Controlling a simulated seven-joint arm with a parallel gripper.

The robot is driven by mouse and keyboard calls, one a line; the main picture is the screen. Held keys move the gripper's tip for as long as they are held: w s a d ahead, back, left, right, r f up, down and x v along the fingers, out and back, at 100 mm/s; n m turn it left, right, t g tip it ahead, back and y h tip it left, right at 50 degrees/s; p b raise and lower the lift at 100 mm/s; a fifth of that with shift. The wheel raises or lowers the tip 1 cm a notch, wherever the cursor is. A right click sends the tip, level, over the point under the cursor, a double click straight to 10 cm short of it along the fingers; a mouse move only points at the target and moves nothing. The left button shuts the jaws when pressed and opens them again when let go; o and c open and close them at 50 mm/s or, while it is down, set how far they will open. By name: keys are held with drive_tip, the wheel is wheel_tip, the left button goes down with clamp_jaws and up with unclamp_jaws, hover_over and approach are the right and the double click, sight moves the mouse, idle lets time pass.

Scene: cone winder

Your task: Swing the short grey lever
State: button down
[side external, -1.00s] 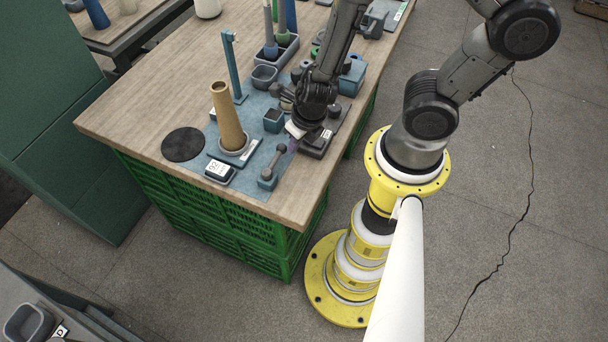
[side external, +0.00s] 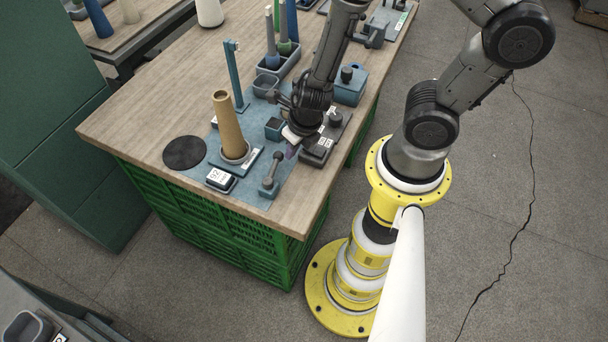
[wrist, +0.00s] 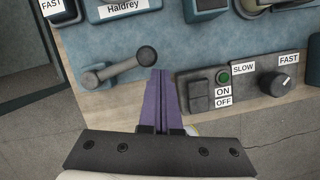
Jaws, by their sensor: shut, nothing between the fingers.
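The short grey lever (side external: 272,173) stands on a blue-grey base near the front edge of the bench. In the wrist view the lever (wrist: 121,68) runs from its pivot at the left up to a round dark knob at the right. My gripper (side external: 289,152) is low beside the knob, on the switch-box side. In the wrist view my gripper (wrist: 162,73) shows purple fingers pressed together with nothing between them. Their tips are just right of and below the knob. I cannot tell whether they touch it.
A switch box (wrist: 209,91) with ON, OFF and a speed dial (wrist: 277,84) lies close to the right of the fingers. A tan cone (side external: 228,128) stands on a holder behind the lever. A black round pad (side external: 184,152) lies farther left. Bare wood (side external: 140,118) is clear at left.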

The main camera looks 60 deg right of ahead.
drive_tip(key=w+d+r+m+t+h, duration=0.1)
drive_tip(key=d+r+m+t, duration=0.2)
drive_tip(key=r+m, duration=0.7)
drive_tip(key=w+d+r+m+t+h, duration=0.15)
drive_tip(key=d+r+m, duration=0.3)
drive_tip(key=r, duration=1.25)
drive_tip(key=s+a+r+m+g+y, duration=0.2)
drive_tip(key=s+a+m, duration=0.4)
drive_tip(key=s+m, duration=0.6)
drive_tip(key=m+y, duration=0.1)
drive_tip(key=m, duration=0.5)
drive_tip(key=shift+s+a, duration=0.15)
drive_tip(key=shift+a, duration=0.1)
drive_tip(key=shift+y, duration=0.25)
